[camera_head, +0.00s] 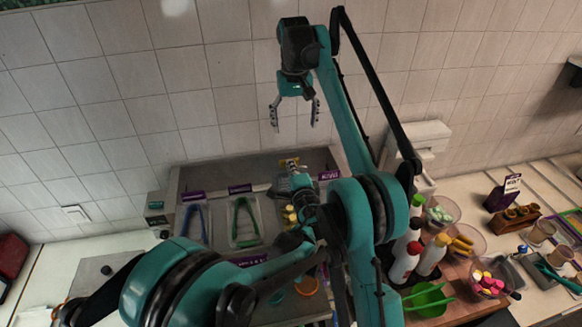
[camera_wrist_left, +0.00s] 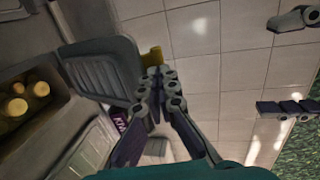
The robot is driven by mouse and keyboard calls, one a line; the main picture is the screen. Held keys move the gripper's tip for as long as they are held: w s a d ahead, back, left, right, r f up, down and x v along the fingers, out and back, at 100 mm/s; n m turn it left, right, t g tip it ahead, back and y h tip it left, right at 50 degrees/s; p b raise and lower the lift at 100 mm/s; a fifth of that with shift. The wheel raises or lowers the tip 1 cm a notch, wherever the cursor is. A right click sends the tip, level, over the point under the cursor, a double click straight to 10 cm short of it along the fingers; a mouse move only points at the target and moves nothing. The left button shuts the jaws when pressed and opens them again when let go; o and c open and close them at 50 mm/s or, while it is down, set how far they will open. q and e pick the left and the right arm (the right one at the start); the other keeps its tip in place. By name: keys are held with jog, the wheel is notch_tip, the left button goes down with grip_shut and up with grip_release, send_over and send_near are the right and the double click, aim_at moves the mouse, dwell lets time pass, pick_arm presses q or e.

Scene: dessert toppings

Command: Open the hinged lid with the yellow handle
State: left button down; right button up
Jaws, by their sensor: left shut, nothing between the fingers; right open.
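The hinged lid (camera_wrist_left: 103,70) is a grey ribbed panel with a yellow handle (camera_wrist_left: 151,58) on its edge. It stands raised, and the bin (camera_wrist_left: 30,125) beside it shows round yellow pieces. In the head view the handle (camera_head: 287,162) shows at the back of the counter unit, and most of the lid is hidden by my left arm. My left gripper (camera_head: 298,168) is shut and empty close to the handle; its fingertips (camera_wrist_left: 157,84) are beside the lid edge. Whether they touch is unclear. My right gripper (camera_head: 295,114) is open and empty, high before the tiled wall.
Bins with blue tongs (camera_head: 194,222) and green tongs (camera_head: 245,220) lie left of the lid. The tiled wall is close behind the unit. My right arm crosses the middle.

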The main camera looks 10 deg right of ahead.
jog(key=s+d+r+t, duration=0.2)
jog(key=s+d, duration=0.2)
jog(key=s, duration=0.4)
jog(key=s+d+f+t+h, duration=0.15)
jog(key=s+f, duration=0.25)
jog(key=s, duration=0.5)
jog(key=s+d+f+h, duration=0.1)
jog(key=s+d+f, duration=0.3)
jog(key=s, duration=0.5)
jog(key=s+f+t, duration=0.2)
jog(key=s+f, duration=0.8)
jog(key=f, duration=0.1)
pick_arm(q)
jog(key=w+b, duration=0.1)
jog(key=w, duration=0.1)
jog(key=w+r+b, duration=0.1)
jog(key=w, duration=0.2)
jog(key=shift+w+r, duration=0.2)
pick_arm(e)
jog(key=w+a+f+t+y, duration=0.1)
jog(key=w+a+y, duration=0.2)
jog(key=a, duration=0.5)
jog(key=shift+a+f, duration=0.2)
